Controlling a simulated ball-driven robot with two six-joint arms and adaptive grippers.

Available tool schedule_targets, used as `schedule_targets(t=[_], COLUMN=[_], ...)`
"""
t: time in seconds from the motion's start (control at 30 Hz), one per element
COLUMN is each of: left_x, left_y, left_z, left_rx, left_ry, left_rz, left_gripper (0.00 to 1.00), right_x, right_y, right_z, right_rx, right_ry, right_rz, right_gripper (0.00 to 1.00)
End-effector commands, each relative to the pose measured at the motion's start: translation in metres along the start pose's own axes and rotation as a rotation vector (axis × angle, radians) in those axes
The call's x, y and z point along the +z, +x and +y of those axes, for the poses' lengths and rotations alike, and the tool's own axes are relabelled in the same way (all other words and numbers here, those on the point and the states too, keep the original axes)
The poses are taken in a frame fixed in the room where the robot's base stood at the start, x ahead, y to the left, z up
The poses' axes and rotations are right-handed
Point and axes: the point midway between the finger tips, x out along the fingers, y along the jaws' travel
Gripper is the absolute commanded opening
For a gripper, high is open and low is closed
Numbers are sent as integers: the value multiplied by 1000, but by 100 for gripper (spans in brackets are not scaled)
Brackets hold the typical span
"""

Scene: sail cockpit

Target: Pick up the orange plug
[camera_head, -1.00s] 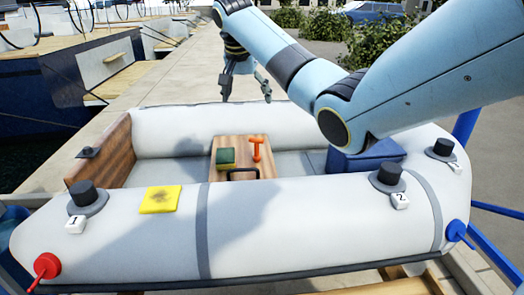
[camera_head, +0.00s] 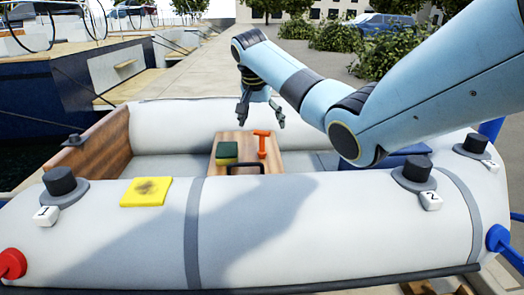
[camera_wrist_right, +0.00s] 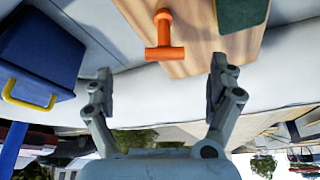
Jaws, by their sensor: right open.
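The orange plug (camera_head: 262,143), a T-shaped piece, sits on the wooden board (camera_head: 228,172) inside the inflatable boat. It also shows in the right wrist view (camera_wrist_right: 164,40), beyond my fingertips and between their lines. My right gripper (camera_head: 262,120) is open and empty, above the plug and apart from it. Its two spread fingers also show in the right wrist view (camera_wrist_right: 160,85). My left gripper is not in view.
A green and yellow sponge (camera_head: 227,152) lies beside the plug, and a black handle (camera_head: 245,168) stands at the board's near edge. A blue box (camera_wrist_right: 40,62) stands to one side. The boat's near tube (camera_head: 290,225) carries a yellow cloth (camera_head: 146,191) and black valves marked 1 (camera_head: 60,182) and 2 (camera_head: 415,170).

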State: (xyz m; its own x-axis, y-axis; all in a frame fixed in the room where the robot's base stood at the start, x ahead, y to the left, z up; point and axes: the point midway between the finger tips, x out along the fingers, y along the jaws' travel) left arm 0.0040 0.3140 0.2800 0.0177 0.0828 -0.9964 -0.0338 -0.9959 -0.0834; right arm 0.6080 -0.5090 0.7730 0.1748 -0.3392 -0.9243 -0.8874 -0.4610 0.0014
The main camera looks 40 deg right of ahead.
Motion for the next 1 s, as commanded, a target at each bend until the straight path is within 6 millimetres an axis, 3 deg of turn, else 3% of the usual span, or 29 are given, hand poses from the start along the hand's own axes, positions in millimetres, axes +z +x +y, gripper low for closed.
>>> schedule_targets(t=[0.13, 0.3, 0.63, 1.0], left_x=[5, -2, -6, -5], left_y=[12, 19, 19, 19], left_z=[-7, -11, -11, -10], left_rx=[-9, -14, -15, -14], left_ry=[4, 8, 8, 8], left_rz=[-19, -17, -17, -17], left_gripper=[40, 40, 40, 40], right_x=[4, 5, 2, 3], right_y=[23, 48, 51, 51], right_z=[-4, -6, -6, -6], right_rx=[2, 2, -1, -1], right_ry=[-1, -1, 0, 0], right_rz=[-2, -1, 1, 1], right_gripper=[90, 90, 89, 41])
